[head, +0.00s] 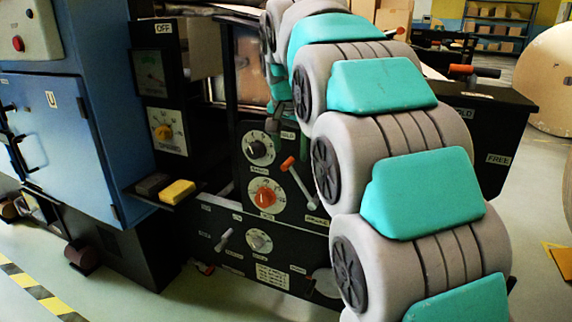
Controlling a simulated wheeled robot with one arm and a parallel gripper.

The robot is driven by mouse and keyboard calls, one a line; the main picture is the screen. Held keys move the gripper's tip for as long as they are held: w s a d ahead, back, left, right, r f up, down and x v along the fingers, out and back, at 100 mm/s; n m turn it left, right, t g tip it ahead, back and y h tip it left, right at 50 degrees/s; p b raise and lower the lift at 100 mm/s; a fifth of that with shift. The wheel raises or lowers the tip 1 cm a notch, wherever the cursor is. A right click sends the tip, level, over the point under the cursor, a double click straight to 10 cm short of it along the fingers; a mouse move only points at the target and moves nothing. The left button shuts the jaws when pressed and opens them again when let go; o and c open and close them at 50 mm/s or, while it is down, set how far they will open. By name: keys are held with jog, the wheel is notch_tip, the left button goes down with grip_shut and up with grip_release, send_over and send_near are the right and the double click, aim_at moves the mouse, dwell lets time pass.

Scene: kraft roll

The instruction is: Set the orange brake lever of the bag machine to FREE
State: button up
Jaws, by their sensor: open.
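An orange-gripped lever (462,70) with a dark bar shows at the upper right, above the black right-hand part of the bag machine (515,115). A second orange-tipped lever (287,163) on a grey rod leans up-left on the front panel. I cannot confirm which is the brake lever.
My arm covers the machine's centre-right. The front panel has a black knob (259,148), an orange-red knob (265,196) and a small grey lever (223,238). A yellow pad (177,191) is at left, with blue cabinet doors (60,140) beyond. A large roll (548,85) stands far right.

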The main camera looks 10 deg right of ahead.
aim_at(291, 162)
jog(key=x, duration=0.6)
jog(key=shift+f, duration=0.15)
grip_shut()
dwell(0.4)
jog(key=shift+f, duration=0.1)
dwell(0.7)
